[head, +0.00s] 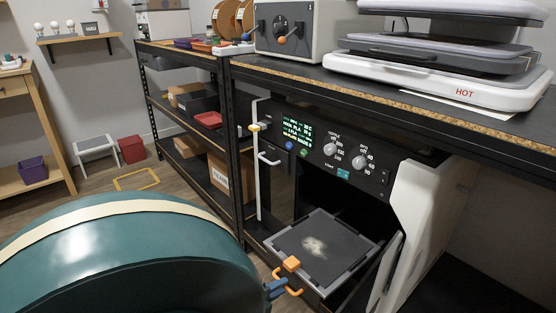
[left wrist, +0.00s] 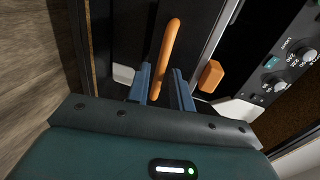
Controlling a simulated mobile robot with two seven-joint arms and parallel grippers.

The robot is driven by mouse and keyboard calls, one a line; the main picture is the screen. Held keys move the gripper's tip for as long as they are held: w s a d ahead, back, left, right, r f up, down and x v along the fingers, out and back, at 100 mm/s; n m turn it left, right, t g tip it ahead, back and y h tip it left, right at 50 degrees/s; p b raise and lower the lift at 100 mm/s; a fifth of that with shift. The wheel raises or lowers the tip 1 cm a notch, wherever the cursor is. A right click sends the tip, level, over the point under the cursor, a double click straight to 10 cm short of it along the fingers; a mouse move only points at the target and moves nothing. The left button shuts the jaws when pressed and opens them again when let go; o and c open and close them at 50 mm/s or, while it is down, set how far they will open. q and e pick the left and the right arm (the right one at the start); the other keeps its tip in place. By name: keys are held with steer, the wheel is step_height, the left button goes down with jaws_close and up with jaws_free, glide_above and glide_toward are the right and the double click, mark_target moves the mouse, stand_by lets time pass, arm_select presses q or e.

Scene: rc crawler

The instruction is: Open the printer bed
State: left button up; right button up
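The printer (head: 318,150) stands under the workbench, its dark front panel carrying a green-text screen and knobs. The printer bed (head: 345,247), a dark plate with a grey frame and a pale smudge, shows low at its front. An orange handle (head: 292,291) is on the bed's near edge, with an orange block (head: 291,263) above it. My left gripper (head: 276,290) is at the handle. In the left wrist view, the handle (left wrist: 168,50) runs between the open blue fingers of my left gripper (left wrist: 161,70), with a gap visible. My right gripper is out of view.
A white panel (head: 422,215) stands to the right of the bed. A heat press (head: 440,80) and a grey box (head: 292,30) are on the workbench above. Shelves (head: 190,110) stand to the left. A yellow frame (head: 137,179) lies on the floor.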

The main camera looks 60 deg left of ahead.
arm_select(q)
steer(key=shift+o, duration=1)
steer(key=p+v, duration=0.3)
steer(key=v, duration=1)
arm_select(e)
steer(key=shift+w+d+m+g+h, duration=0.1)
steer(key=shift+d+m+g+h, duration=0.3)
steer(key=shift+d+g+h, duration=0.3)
arm_select(q)
steer(key=shift+s, duration=0.1)
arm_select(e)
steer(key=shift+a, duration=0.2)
